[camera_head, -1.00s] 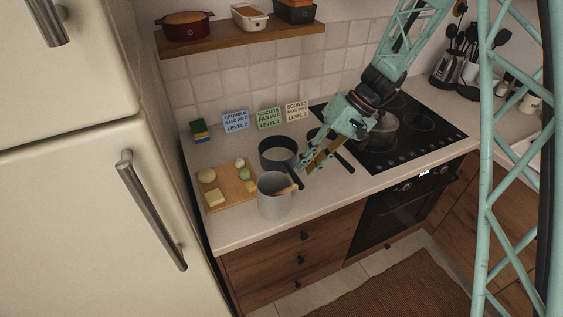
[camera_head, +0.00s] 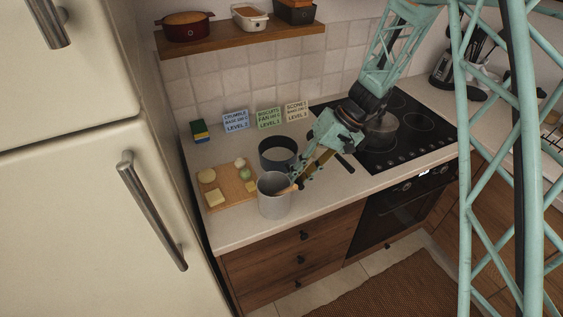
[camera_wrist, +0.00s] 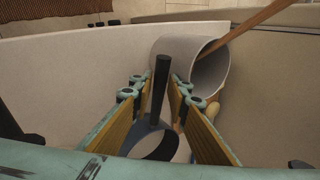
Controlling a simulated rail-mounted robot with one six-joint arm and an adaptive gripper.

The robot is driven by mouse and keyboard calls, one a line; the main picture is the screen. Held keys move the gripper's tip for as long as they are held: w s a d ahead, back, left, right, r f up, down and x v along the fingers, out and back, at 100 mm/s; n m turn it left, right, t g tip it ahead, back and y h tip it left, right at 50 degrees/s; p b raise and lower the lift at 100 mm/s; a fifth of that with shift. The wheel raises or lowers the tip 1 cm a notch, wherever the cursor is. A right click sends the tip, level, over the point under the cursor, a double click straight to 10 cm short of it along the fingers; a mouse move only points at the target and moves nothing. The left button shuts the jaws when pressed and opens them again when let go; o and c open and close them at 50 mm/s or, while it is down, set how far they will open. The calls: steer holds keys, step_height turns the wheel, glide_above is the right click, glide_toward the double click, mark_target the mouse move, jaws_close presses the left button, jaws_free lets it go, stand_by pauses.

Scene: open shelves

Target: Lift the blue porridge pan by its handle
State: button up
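The blue porridge pan (camera_head: 277,165) stands on the counter with pale porridge in it. Its handle points toward the front right and is mostly hidden behind my gripper in the head view. My gripper (camera_head: 302,180) is low over the counter at the pan's right. In the wrist view my gripper (camera_wrist: 160,92) is open, with the dark handle (camera_wrist: 160,78) between its two fingers. A gap shows on each side of the handle. Part of the pan (camera_wrist: 152,130) shows at the bottom of that view, between the fingers.
A pale grey pot (camera_head: 274,200) with a wooden spoon stands just in front of the pan, close to my fingertips. A cutting board (camera_head: 229,192) with food lies at the left. The hob (camera_head: 405,130) with a lidded pot is at the right. Recipe cards (camera_head: 269,119) stand behind.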

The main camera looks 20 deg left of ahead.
steer(key=shift+c, duration=0.7)
jaws_close()
steer(key=shift+r, duration=0.1)
step_height(320, 180, up, 10)
stand_by(0.5)
stand_by(0.6)
